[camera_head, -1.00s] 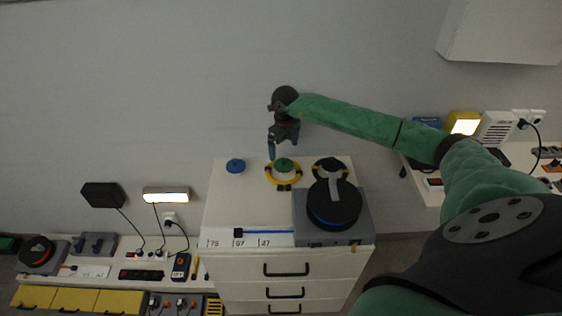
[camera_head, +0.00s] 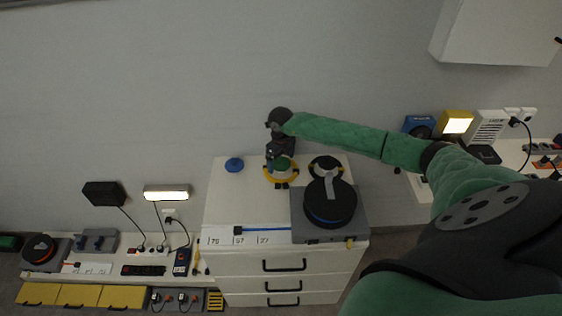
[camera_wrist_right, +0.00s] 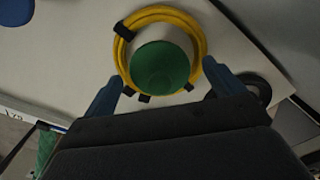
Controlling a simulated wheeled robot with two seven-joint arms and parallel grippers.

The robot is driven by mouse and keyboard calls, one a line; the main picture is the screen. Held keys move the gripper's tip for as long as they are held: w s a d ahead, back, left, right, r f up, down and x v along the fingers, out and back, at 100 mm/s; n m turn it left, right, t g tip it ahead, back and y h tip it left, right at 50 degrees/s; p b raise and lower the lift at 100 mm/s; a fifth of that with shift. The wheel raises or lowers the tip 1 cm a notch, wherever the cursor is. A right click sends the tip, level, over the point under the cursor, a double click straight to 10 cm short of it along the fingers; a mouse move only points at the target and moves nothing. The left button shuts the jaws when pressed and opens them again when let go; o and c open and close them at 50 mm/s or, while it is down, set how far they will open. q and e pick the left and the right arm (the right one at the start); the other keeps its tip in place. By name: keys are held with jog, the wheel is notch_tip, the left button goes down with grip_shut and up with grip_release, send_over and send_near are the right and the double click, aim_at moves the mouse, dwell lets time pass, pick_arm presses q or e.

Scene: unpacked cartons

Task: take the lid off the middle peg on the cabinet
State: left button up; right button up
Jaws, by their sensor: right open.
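The green lid (camera_head: 283,164) tops the middle peg on the white cabinet (camera_head: 225,205). A yellow ring (camera_head: 268,179) with black bands lies around the peg's foot. In the right wrist view the round green lid (camera_wrist_right: 160,68) sits on a pale peg inside the yellow ring (camera_wrist_right: 121,45). My right gripper (camera_head: 276,160) is over the lid from the back. In its wrist view the gripper (camera_wrist_right: 164,75) is open, with one blue finger on each side of the lid and a gap at both. My left gripper is not in view.
A blue round piece (camera_head: 234,165) is left of the peg, and a black ring (camera_head: 314,168) around another peg is to its right. A large black disc (camera_head: 330,212) on a grey box fills the cabinet's front right. The cabinet top's left part is mostly clear.

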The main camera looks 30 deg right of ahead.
jog(key=shift+f, duration=0.25)
jog(key=c, duration=1)
jog(key=shift+r, duration=0.1)
